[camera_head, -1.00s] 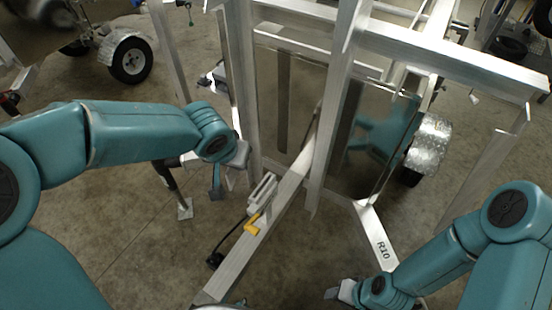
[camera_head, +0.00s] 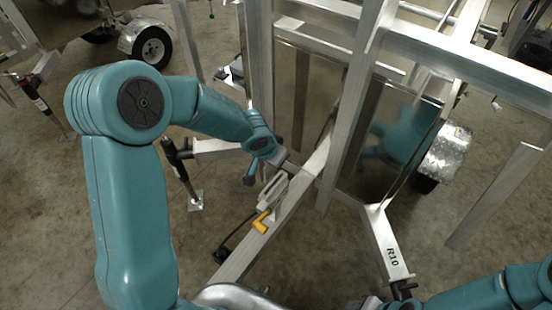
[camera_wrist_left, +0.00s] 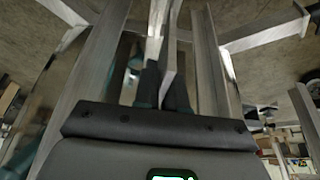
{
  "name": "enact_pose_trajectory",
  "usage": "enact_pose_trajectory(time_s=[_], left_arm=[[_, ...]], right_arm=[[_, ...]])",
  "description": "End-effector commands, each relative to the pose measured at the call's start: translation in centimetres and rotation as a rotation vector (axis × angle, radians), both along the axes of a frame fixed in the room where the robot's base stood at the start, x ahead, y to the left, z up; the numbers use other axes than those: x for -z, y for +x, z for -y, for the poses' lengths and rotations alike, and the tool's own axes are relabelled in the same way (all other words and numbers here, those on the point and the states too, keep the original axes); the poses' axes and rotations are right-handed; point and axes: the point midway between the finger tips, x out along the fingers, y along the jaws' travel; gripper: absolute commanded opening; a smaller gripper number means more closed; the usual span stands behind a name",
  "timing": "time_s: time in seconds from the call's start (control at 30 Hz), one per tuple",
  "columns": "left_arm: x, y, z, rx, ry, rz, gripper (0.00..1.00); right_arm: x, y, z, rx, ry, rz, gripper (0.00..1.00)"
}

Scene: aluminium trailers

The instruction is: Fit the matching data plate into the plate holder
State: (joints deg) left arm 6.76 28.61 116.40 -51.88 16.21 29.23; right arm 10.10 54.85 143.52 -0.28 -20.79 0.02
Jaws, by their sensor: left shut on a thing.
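My left gripper (camera_head: 284,162) is beside the diagonal aluminium beam in the head view, close to the upright frame. In the left wrist view my left gripper (camera_wrist_left: 162,92) is shut on a thin, pale plate (camera_wrist_left: 171,45), seen nearly edge-on. Its face and any lettering cannot be read. In the head view the plate is too small or hidden to make out. A drawbar beam (camera_head: 393,252) at the lower right bears the marking "R10". I cannot pick out the plate holder for certain. My right gripper (camera_head: 362,303) is at the bottom edge, mostly cut off.
Tall aluminium uprights (camera_head: 352,110) and a crossbar (camera_head: 450,55) stand close by my left gripper. A coupler with a yellow lever (camera_head: 261,223) sits on the diagonal beam. A shiny panel (camera_head: 385,150) reflects teal. Another trailer's wheel (camera_head: 151,50) is at the upper left.

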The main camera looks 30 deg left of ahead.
Motion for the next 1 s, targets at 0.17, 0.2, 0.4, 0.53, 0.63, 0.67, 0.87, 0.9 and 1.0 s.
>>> enact_pose_trajectory(time_s=[0.17,0.2,0.4,0.53,0.63,0.67,0.87,0.9,1.0], left_arm=[[0.0,-0.1,-0.2,-0.004,0.001,0.000,0.00],[0.0,-0.1,-0.2,-0.004,0.001,0.000,0.00],[0.6,-0.2,-0.1,-0.002,0.000,-0.002,0.00],[1.7,-0.1,-0.1,-0.001,0.001,-0.001,0.00],[2.7,0.0,-0.1,0.000,0.000,-0.001,0.00],[3.0,0.0,0.0,0.000,0.000,-0.001,0.00],[5.0,0.0,0.0,0.000,0.000,0.000,0.00],[5.2,0.0,0.0,0.000,0.000,0.000,0.00],[5.7,0.0,0.0,0.000,0.000,0.000,0.00]], right_arm=[[0.1,0.0,0.0,0.000,0.000,0.000,0.43],[0.1,0.0,0.0,0.000,0.000,0.000,0.43],[1.1,0.0,0.0,0.000,0.000,0.000,0.43],[2.3,0.0,0.0,0.000,0.000,0.000,0.43],[3.5,0.0,0.0,0.000,0.000,0.000,0.43],[3.8,0.0,0.0,0.000,0.000,0.000,0.43],[6.0,0.0,0.0,0.000,0.000,0.000,0.43],[6.3,0.0,0.0,0.000,0.000,0.000,0.43],[6.8,0.0,0.0,0.000,0.000,0.000,0.43]])
